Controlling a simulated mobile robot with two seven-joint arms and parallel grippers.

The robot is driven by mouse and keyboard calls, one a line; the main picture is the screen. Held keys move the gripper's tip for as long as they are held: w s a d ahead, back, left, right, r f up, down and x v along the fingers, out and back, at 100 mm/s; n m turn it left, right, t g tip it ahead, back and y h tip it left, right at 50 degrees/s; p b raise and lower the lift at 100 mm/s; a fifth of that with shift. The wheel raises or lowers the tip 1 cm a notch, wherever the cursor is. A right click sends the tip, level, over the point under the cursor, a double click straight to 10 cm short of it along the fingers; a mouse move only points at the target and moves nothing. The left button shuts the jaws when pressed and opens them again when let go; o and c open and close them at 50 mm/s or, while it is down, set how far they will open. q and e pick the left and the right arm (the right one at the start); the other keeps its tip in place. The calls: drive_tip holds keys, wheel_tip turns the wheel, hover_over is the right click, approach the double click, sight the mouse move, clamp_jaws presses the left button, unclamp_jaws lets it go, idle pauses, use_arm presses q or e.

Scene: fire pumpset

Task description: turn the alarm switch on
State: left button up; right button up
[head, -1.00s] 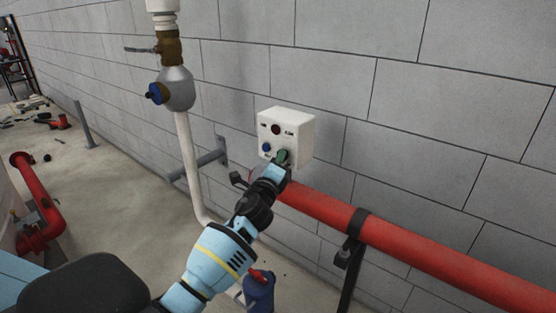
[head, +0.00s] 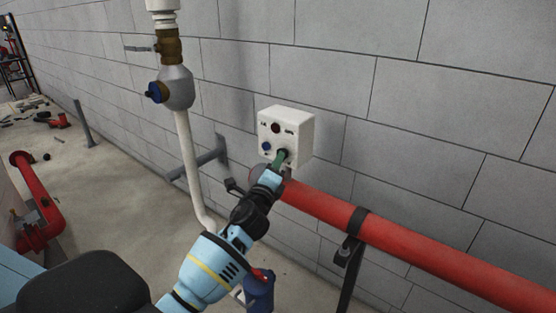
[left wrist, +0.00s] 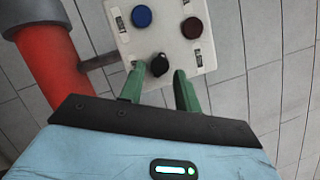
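The alarm box (head: 298,135) is a white box on the grey block wall, with a dark red button, a blue button and a black knob on its face. In the left wrist view the box (left wrist: 178,38) shows the blue button (left wrist: 141,16), the dark red button (left wrist: 193,28) and the black knob switch (left wrist: 159,64). My left gripper (head: 281,158) is at the lower part of the box face. Its green fingers (left wrist: 160,84) are apart, one on each side of the knob's lower end, with a gap visible between them. Contact cannot be told. My right gripper is not in view.
A red pipe (head: 400,243) runs along the wall just below the box, held by a black bracket (head: 350,250). A white pipe with a grey valve (head: 176,88) stands left of the box. Tools lie on the floor at far left.

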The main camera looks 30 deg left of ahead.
use_arm(q)
drive_tip(key=shift+v, duration=2.5)
drive_tip(key=s+d+f+n+g+h, duration=0.2)
drive_tip(key=s+d+f+n+g, duration=0.15)
drive_tip(key=s+f, duration=0.65)
drive_tip(key=s+d+f+n+g+h, duration=0.2)
drive_tip(key=s+d+f+n, duration=0.35)
drive_tip(key=f, duration=0.85)
drive_tip(key=s+d+f+n+g+h, duration=0.1)
drive_tip(key=s+d+f+n, duration=0.1)
drive_tip(key=s, duration=0.5)
drive_tip(key=s+d+f+n+g+h, duration=0.1)
drive_tip(key=s+d+f+n+g, duration=0.1)
drive_tip(key=s, duration=0.6)
drive_tip(key=s+d+f+n+g+h, duration=0.1)
drive_tip(key=s+d+f+n, duration=0.3)
drive_tip(key=s, duration=0.4)
wheel_tip(320, 180, down, 2)
drive_tip(key=shift+d+f+n+g, duration=0.2)
drive_tip(key=shift+d+n+g, duration=0.05)
drive_tip(key=shift+n+g, duration=0.45)
